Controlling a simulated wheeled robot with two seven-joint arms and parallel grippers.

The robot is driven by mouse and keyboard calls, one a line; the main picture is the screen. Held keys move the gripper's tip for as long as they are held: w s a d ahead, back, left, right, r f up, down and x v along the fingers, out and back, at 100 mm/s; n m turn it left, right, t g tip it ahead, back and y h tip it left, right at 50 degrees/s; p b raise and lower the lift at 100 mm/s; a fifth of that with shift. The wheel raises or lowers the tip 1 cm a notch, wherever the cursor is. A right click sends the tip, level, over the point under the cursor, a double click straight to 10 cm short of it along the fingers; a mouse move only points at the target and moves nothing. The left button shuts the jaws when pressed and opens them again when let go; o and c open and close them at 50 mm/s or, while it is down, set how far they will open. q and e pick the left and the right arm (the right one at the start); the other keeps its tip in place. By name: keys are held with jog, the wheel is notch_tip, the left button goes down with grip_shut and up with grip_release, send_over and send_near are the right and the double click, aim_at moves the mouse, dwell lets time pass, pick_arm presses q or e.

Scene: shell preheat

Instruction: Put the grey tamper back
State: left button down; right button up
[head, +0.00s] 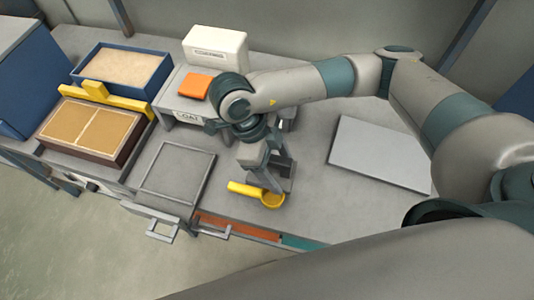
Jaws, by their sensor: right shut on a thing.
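My right gripper (268,178) points down over the front middle of the bench and is shut on a grey thing, which I take to be the grey tamper. The grey jaws and the tamper merge in the picture, so its shape is largely hidden. A yellow tool with a flat handle (242,188) and a round cup end (272,199) lies right below and beside the jaws. I cannot tell whether the jaws touch it. My left gripper is not in view.
A square grey frame (175,172) with a front handle lies to the left. Further left are a tan two-part mould (92,130), a yellow bar (115,98) and a blue sand tray (122,69). An orange pad (196,86) and white box (215,47) stand behind. A pale plate (380,155) lies right.

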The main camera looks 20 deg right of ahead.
jog(key=shift+w, duration=0.1)
jog(key=shift+w+d+f, duration=0.1)
jog(key=shift+w+f, duration=0.05)
jog(key=shift+w, duration=0.05)
jog(key=w, duration=0.1)
jog(key=w+f, duration=0.1)
jog(key=w+f+p, duration=0.1)
jog(key=shift+w+d, duration=0.2)
jog(key=shift+d, duration=0.05)
jog(key=w+f, duration=0.1)
jog(key=w, duration=0.1)
jog(key=w+f, duration=0.2)
jog(key=w, duration=0.1)
jog(key=w+d+f, duration=0.1)
jog(key=w, duration=0.1)
jog(key=shift+w+f+p, duration=0.3)
jog(key=shift+f+p, duration=0.05)
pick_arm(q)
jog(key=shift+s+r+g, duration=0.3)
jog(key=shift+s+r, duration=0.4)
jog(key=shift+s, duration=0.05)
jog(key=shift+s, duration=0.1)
